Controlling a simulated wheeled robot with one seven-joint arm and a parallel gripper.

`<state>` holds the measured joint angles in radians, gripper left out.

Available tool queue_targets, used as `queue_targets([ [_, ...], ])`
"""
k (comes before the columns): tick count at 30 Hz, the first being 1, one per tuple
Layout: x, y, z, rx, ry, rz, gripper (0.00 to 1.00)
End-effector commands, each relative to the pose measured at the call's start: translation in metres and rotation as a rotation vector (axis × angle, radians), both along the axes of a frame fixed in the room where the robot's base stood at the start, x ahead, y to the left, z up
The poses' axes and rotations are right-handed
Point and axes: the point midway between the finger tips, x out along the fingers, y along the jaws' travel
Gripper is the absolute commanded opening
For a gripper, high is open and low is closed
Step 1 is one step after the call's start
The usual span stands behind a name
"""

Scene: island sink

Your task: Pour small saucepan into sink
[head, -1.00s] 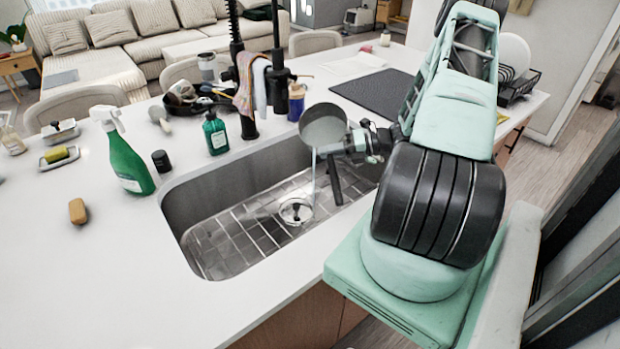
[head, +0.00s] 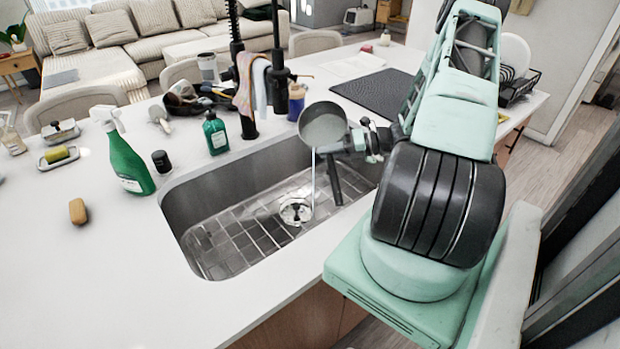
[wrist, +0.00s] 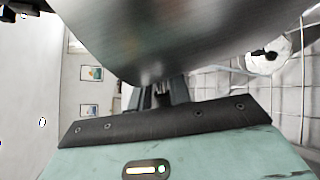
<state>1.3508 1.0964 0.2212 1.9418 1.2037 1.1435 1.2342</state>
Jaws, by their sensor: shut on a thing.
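The small saucepan (head: 323,124) is a dark grey metal pan held over the right back part of the sink (head: 215,238). It is tilted so its open inside faces my head camera, and its handle points down toward the basin. A thin pale stream (head: 313,180) falls from its lower edge into the basin, near the drain (head: 295,211). My gripper (head: 356,143) is shut on the saucepan from the right. In the wrist view the saucepan's curved metal body (wrist: 170,40) fills the top, and my gripper's fingers (wrist: 158,95) are partly hidden under it.
A black faucet (head: 245,80) with a cloth (head: 252,85) stands behind the sink. A green spray bottle (head: 122,155), a soap bottle (head: 215,133) and a yellow sponge (head: 77,211) stand left. A dark mat (head: 378,92) lies behind the pan. The front left counter is clear.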

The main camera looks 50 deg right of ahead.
Motion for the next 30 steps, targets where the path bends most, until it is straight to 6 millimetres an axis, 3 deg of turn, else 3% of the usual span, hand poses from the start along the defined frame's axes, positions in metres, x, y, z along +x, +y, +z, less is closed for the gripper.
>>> queue_targets([
  [30, 0.0, 0.0016, 0.0055, -0.042, -0.014, 0.001, 0.0],
])
